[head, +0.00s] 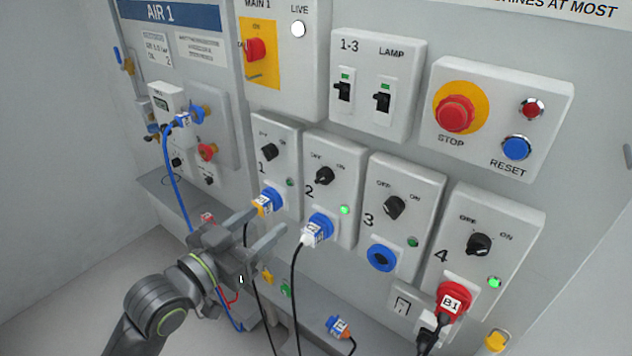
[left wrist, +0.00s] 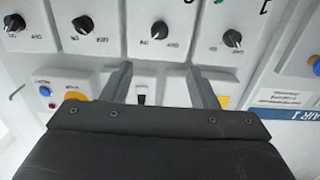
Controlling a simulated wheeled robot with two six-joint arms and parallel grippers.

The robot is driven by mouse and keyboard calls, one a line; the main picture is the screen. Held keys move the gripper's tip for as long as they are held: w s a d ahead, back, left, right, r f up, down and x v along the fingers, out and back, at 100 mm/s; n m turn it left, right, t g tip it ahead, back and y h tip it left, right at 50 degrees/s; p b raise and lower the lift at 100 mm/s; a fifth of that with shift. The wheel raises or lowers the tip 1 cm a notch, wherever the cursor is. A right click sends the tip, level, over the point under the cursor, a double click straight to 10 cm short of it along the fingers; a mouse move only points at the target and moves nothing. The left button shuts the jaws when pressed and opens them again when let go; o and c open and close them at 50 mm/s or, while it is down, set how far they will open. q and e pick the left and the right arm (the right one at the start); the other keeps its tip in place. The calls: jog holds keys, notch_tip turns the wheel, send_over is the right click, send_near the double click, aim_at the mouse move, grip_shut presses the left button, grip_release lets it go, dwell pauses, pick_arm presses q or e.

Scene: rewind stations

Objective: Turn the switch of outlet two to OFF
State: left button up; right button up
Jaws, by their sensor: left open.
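Outlet two is the grey box marked 2 (head: 341,158). Its black rotary switch (head: 324,176) sits below the OFF and ON labels, and its green lamp (head: 344,210) is lit. A blue plug (head: 319,226) with a white tag is in its socket. In the left wrist view, where the panel appears upside down, the switch (left wrist: 159,30) is ahead, roughly centred between the fingers. My left gripper (head: 262,226) is open and empty, in front of the lower panel, below and left of the switch and apart from it. My right gripper is not in view.
Outlet one (head: 276,140) is to the left with a blue plug; outlet three (head: 408,180) is to the right with an empty blue socket. Outlet four (head: 508,216) has a red plug and a lit lamp. Black cables hang near my gripper. The red STOP button (head: 455,114) is above right.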

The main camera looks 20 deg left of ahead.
aim_at(319, 179)
pick_arm(q)
jog(key=p+x, duration=0.2)
jog(key=x, duration=1.4)
jog(key=shift+f, duration=0.1)
jog(key=shift+c, duration=0.3)
jog(key=c, duration=0.9)
